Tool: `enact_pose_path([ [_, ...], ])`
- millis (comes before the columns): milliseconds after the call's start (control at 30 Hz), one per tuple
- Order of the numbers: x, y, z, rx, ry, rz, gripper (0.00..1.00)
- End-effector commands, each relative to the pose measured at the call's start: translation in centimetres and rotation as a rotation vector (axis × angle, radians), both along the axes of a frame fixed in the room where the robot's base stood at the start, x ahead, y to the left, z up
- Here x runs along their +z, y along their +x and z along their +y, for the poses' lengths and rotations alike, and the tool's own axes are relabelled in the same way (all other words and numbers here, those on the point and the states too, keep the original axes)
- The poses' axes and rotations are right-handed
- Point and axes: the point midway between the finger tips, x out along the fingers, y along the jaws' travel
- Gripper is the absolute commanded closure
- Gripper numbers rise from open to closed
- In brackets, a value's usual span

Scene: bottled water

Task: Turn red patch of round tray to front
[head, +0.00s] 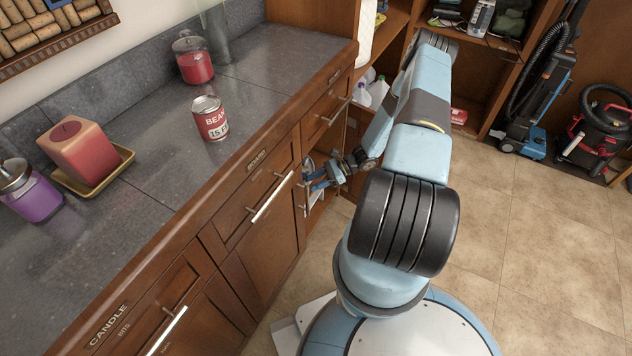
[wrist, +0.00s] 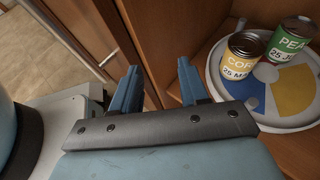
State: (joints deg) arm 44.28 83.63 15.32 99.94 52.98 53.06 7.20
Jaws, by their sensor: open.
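The round tray (wrist: 285,121) sits inside a wooden cabinet at the right of the wrist view and is cut off by the frame edge. It is white, with a yellow patch (wrist: 293,92) and a blue patch (wrist: 250,90) showing. In the head view my gripper (head: 318,178) is at the open lower cabinet.
A counter (head: 150,135) runs above the cabinets, bearing a beans can (head: 210,119), a red jar (head: 194,64) and candles. Drawer handles (head: 272,196) stick out near my arm. A vacuum cleaner (head: 535,95) stands at the back right. The tiled floor at right is clear.

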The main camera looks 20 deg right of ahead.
Motion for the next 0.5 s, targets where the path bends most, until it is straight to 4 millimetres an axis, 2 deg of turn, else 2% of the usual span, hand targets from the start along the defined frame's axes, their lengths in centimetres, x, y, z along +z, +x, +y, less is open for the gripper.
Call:
enact_pose_path([
  [33,0.0,0.0,0.0,0.000,-0.001,-0.001,0.60],
  [167,-0.6,-0.5,0.2,0.037,-0.041,-0.029,0.72],
  [267,-1.9,-1.6,0.5,0.126,-0.135,-0.101,0.82],
  [433,-5.1,-3.9,0.5,0.397,-0.372,-0.318,0.98],
  [500,-6.2,-4.6,0.2,0.522,-0.467,-0.420,1.00],
])
